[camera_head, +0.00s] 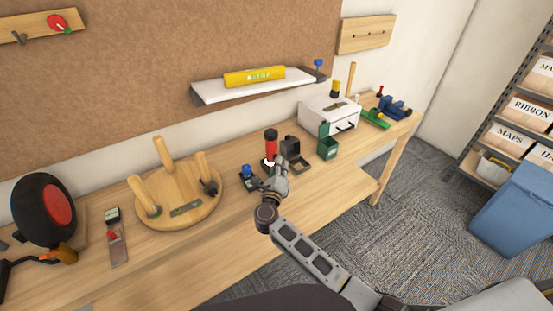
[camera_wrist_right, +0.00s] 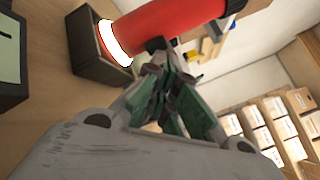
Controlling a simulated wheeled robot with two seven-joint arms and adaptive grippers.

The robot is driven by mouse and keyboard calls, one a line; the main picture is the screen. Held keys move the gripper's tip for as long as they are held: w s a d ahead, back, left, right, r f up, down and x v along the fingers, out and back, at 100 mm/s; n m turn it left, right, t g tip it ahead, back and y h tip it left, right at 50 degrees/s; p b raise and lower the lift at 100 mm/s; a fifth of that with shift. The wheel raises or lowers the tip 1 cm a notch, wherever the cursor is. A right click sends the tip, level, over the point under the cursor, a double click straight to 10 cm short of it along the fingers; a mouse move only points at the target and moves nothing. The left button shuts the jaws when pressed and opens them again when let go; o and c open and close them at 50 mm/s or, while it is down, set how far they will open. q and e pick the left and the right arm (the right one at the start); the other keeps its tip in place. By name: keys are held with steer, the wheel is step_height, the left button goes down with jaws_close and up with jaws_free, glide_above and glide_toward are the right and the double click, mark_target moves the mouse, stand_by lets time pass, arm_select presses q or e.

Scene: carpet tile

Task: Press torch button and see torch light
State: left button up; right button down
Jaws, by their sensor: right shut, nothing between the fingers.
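The torch (camera_head: 271,143) is a red cylinder with a black top, standing upright on the workbench; its lower end shows bright white. In the right wrist view the red torch body (camera_wrist_right: 175,25) crosses the top, with a glowing white ring (camera_wrist_right: 114,42) at one end. A small dark part (camera_wrist_right: 156,44) sits on its side, by my fingertips. My right gripper (camera_head: 281,165) is shut and empty, just in front of the torch's lower part. Its fingertips (camera_wrist_right: 160,62) are at the torch's side; I cannot tell whether they touch. My left gripper is not in view.
A dark box (camera_head: 290,146) and a green box (camera_head: 327,147) stand right of the torch. A blue-topped item (camera_head: 246,174) is close on the left. A round wooden stand with pegs (camera_head: 178,208) is further left. The bench front right is clear.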

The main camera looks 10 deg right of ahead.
steer(key=shift+s+d, duration=0.1)
steer(key=shift+s, duration=0.25)
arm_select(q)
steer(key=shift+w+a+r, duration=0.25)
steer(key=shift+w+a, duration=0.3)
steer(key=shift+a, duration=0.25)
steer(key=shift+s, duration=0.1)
